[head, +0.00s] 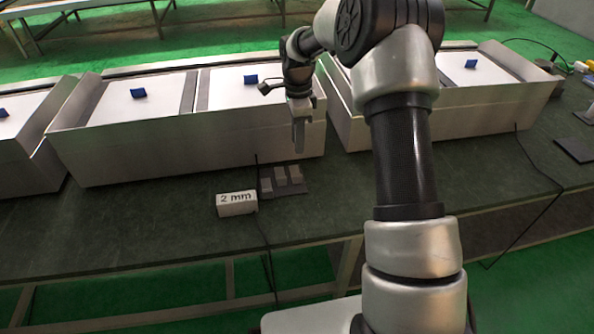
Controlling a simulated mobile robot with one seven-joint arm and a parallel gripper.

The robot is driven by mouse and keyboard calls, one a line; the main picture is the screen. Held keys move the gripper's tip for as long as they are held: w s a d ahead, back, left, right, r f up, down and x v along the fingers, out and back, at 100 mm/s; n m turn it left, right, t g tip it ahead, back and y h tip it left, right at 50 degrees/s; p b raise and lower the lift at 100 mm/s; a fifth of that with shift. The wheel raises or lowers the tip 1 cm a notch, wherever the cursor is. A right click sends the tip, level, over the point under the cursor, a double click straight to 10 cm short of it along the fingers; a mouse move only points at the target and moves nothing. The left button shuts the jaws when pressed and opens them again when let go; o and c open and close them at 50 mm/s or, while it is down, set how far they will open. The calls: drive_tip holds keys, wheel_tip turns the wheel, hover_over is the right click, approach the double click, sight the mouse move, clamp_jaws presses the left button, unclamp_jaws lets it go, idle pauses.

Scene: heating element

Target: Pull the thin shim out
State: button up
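My gripper (299,138) points down in front of the long metal box (200,141), near its right end. From this view its fingers look like one narrow grey shape, and I cannot tell whether they are open or hold anything. Several small grey flat pieces (281,176) lie on a dark pad (290,193) on the table, below the gripper and apart from it. Which of them is the thin shim is too small to tell. A pale block marked "2 mm" (237,203) stands left of the pad.
The dark green table (150,222) is mostly clear in front of the boxes. Another metal box (480,108) stands right, partly behind my arm. Blue pieces (138,93) sit on the white box tops. A thin black cable crosses the table by the "2 mm" block.

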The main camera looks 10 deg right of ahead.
sight(298, 176)
wheel_tip(298, 176, down, 13)
drive_tip(key=b, duration=0.2)
drive_tip(key=shift+w+f+b, duration=0.1)
drive_tip(key=shift+f+b, duration=0.05)
drive_tip(key=shift+b, duration=0.25)
clamp_jaws()
idle(1.1)
